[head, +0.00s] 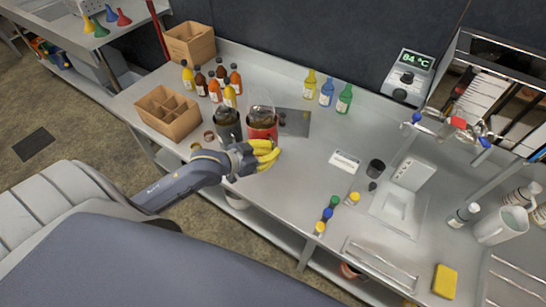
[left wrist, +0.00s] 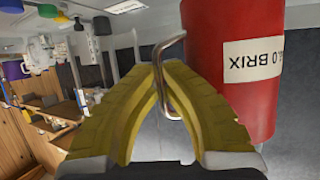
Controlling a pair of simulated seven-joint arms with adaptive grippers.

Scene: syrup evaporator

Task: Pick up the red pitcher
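The red pitcher (head: 262,129) stands upright on the steel counter, with dark liquid showing through its clear upper part. In the left wrist view its red body (left wrist: 258,70) fills the right side, with a white label reading BRIX upside down. Its thin metal handle (left wrist: 170,85) comes between the yellow fingers. My left gripper (head: 267,155) is at the front of the pitcher in the head view. In the left wrist view its fingertips (left wrist: 159,66) close in on both sides of the handle, and it looks shut on it. My right gripper is not in view.
A dark pitcher (head: 227,125) stands close to the left of the red one. A divided cardboard box (head: 168,113) and several syrup bottles (head: 215,90) are farther left. A dark grey mat (head: 294,122) lies to the right. The counter's middle is mostly clear.

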